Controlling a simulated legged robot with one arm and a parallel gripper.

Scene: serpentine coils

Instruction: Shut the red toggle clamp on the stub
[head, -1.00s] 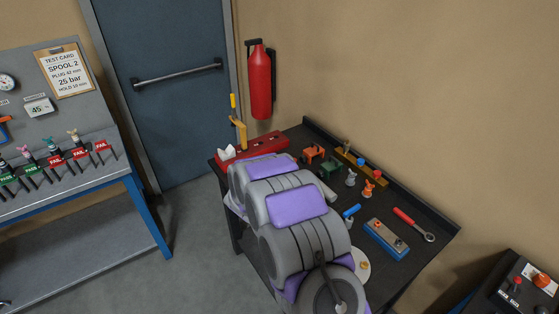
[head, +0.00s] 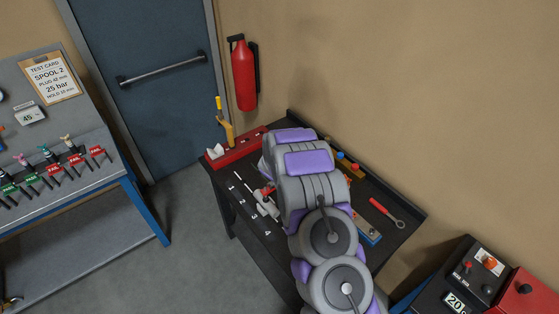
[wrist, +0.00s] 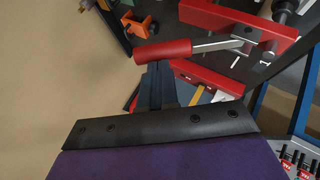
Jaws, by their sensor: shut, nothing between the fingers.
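The red toggle clamp shows in the wrist view as a red handle grip (wrist: 162,51) on a metal lever, with a red body (wrist: 245,18) to its right. My gripper (wrist: 156,72) is shut and empty, its dark fingertips right at the lower edge of the grip; I cannot tell whether they touch. The handle stands out sideways from the body in this view. A grey cylindrical part (wrist: 284,8) at the top right edge may be the stub; it is cut off. In the head view my arm hides the gripper; a small red part (head: 268,191) shows beside it.
A red rack (head: 235,148) with a yellow-handled tool stands at the bench's far left. An orange bench item (wrist: 139,25) lies left of the grip.

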